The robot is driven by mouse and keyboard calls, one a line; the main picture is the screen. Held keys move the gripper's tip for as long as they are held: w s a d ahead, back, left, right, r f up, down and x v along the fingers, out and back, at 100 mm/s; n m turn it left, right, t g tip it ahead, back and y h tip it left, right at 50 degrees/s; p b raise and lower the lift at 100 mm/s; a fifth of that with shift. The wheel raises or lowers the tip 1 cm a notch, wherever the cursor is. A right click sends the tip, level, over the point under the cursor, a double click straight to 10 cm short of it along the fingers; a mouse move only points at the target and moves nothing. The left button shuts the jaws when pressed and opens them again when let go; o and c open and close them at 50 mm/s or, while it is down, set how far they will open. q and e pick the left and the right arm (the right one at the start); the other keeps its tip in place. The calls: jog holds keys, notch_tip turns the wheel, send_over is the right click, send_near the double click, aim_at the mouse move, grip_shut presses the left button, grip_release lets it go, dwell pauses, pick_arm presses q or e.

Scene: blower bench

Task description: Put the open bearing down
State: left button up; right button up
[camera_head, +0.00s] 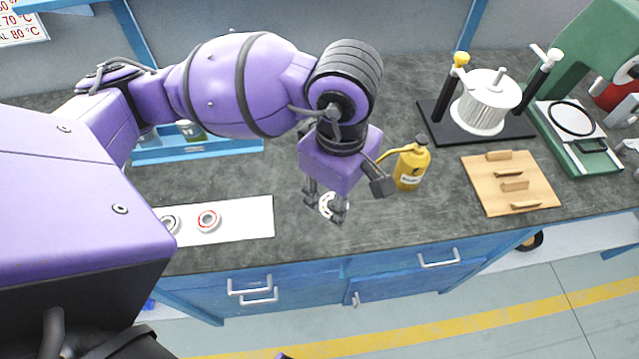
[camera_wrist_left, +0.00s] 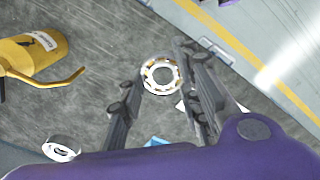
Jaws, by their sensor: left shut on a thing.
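The open bearing (camera_head: 326,203) is a pale metal ring. The left wrist view (camera_wrist_left: 162,76) shows brownish cage parts around its ring. My left gripper (camera_head: 326,207) points down over the grey bench top and is shut on the bearing, which sits between its fingertips (camera_wrist_left: 164,84). The bearing is close to the bench surface; I cannot tell whether it touches it. The fingers hide part of it in the head view. My right gripper is not in view.
A white mat (camera_head: 250,220) at left holds a red-ringed bearing (camera_head: 208,220) and a dark-ringed one (camera_head: 170,224). A yellow oil can (camera_head: 411,168) stands right of the gripper. A wooden rack (camera_head: 535,185) lies farther right. Another pale ring (camera_wrist_left: 62,148) shows in the wrist view.

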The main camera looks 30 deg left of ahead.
pick_arm(q)
jog(key=w+f, duration=0.2)
jog(key=w, duration=0.1)
jog(key=w+a+f, duration=0.1)
jog(key=w+f, duration=0.2)
jog(key=w, duration=0.1)
jog(key=w+a+f, duration=0.1)
jog(key=w+f, duration=0.2)
jog(key=w, duration=0.1)
jog(key=shift+w+a, duration=0.1)
jog(key=shift+w, duration=0.05)
jog(key=shift+w+a+f, duration=0.1)
jog(key=shift+w+f, duration=0.45)
jog(key=shift+f, duration=1.55)
jog(key=shift+f, duration=0.1)
jog(key=shift+f, duration=0.15)
jog(key=o, duration=1.2)
